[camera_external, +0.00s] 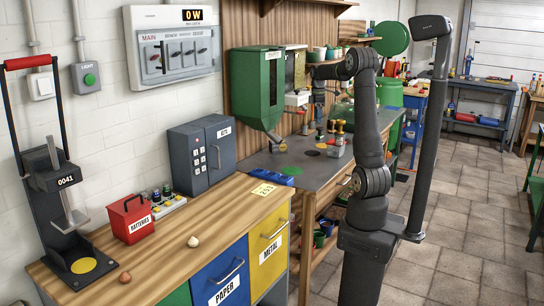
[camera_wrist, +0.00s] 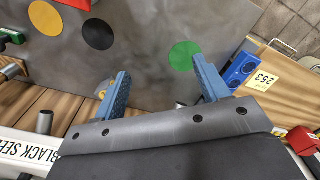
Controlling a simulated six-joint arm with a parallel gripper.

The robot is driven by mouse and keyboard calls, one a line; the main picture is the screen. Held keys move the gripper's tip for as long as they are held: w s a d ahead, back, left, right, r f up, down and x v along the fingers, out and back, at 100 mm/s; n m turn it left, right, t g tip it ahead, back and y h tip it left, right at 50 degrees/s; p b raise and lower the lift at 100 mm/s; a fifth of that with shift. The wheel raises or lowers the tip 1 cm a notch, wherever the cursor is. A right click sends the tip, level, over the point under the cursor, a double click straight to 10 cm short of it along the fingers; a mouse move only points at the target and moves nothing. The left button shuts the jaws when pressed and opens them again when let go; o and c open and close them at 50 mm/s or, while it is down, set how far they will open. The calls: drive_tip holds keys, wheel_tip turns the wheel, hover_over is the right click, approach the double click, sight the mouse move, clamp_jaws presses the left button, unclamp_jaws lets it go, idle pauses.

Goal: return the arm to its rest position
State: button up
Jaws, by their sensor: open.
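My gripper (camera_wrist: 163,85) is open, with its two blue fingers spread apart and nothing between them in the wrist view. It hangs above the grey metal worktop (camera_wrist: 150,60), which has coloured circles on it. In the outside view my dark arm (camera_external: 372,150) stands upright on its base, bends at the top and reaches left over the bench towards the wall. The gripper is small and partly lost among the bench items there, so its fingers are hard to make out.
A green hopper (camera_external: 257,90) hangs on the wall near the arm's end. A dark post (camera_external: 432,130) stands right of the arm. A wooden counter (camera_external: 170,265) extends at front left.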

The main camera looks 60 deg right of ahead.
drive_tip(key=w+a+f+n, duration=0.2)
drive_tip(key=w+a+n, duration=0.1)
drive_tip(key=a, duration=0.9)
drive_tip(key=w+a+f+n, duration=0.2)
drive_tip(key=w+a, duration=0.3)
drive_tip(key=a, duration=0.8)
drive_tip(key=shift+a+n, duration=0.3)
drive_tip(key=shift+n, duration=0.4)
